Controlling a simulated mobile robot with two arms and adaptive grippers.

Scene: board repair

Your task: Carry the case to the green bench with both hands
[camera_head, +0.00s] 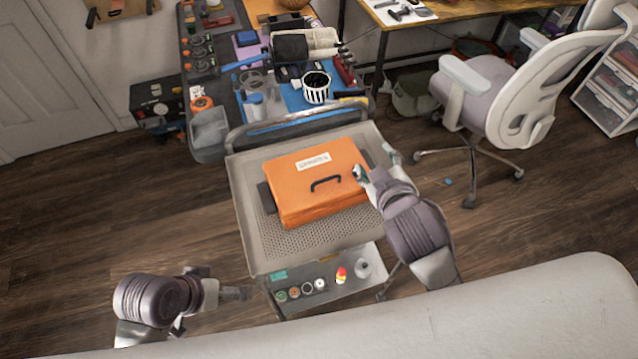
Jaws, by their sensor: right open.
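The orange case (305,190) lies flat on the perforated top of a grey cart (255,245). It has a black handle and a white label on its upper face, and a dark block at its left side. My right gripper (376,164) is open at the case's right side, with one finger close to its edge; I cannot tell whether they touch. My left gripper (243,293) is low at the left, in front of the cart's lower shelf and apart from the case. Its fingers are too small to read. I cannot make out a green bench.
The cart's lower shelf (335,285) holds several small round items. A crowded worktable (220,100) stands directly behind the cart. An office chair (500,90) and a wooden desk (450,22) are at the right. Wood floor (100,220) is clear at the left.

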